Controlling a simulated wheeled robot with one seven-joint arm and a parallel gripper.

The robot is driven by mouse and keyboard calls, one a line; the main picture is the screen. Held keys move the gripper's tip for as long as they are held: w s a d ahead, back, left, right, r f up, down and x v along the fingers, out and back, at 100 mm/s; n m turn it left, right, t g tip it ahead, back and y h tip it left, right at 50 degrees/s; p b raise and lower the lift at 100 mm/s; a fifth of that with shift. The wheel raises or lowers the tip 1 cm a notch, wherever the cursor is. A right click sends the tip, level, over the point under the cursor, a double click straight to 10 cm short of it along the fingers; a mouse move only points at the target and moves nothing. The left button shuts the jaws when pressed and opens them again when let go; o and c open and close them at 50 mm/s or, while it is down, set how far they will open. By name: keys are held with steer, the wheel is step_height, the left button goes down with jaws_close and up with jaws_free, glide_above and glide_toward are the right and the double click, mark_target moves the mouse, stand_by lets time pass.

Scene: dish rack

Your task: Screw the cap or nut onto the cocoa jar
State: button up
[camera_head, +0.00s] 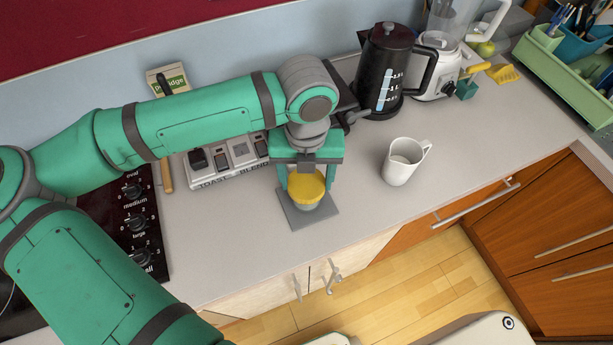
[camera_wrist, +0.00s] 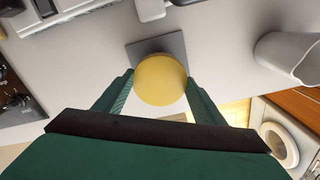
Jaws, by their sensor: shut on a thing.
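The yellow cap (camera_head: 306,184) sits at the top of a pale jar (camera_head: 304,206), which stands upright on a grey square plate (camera_head: 325,217) on the counter. My gripper (camera_head: 307,182) points down from above, with one finger on each side of the yellow cap, and is shut on it. In the wrist view the round yellow cap (camera_wrist: 160,80) lies between the fingertips of my gripper (camera_wrist: 160,88). It hides most of the jar. I cannot tell how tightly the cap is seated on the jar.
A white mug (camera_head: 401,164) stands to the right, and a black kettle (camera_head: 385,75) is behind it. A toaster-like appliance (camera_head: 228,160) is close on the left, beside the hob (camera_head: 130,215). The counter's front edge is near; the counter right of the mug is clear.

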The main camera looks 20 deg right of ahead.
steer(key=m, duration=0.4)
steer(key=shift+m, duration=0.3)
steer(key=m, duration=0.4)
steer(key=shift+w, duration=0.1)
steer(key=shift+a+m, duration=0.15)
steer(key=shift+m, duration=0.15)
